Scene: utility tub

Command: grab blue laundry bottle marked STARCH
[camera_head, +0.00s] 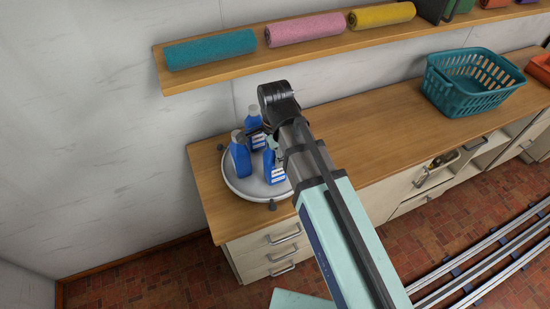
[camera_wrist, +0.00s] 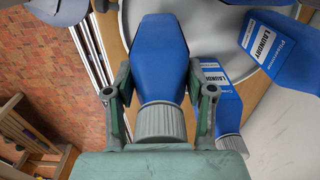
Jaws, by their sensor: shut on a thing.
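My gripper (camera_wrist: 159,84) is shut on a blue bottle (camera_wrist: 160,50) with a ribbed grey cap, its fingers on either side near the bottle's shoulders. The word on this bottle is not visible in the wrist view. In the head view the held bottle (camera_head: 273,168) appears at the right of the round tray, partly hidden by my arm; I cannot tell if it is lifted. Two other blue bottles stand beside it, one at the left (camera_head: 240,158) and one behind (camera_head: 254,126). In the wrist view their labels read LAUNDRY; their smaller words are unclear.
The round pale tray (camera_head: 240,187) sits on the wooden counter (camera_head: 370,135) near its left end. A shelf (camera_head: 215,72) with rolled towels runs above it. A teal basket (camera_head: 470,85) stands far right. The counter between is clear.

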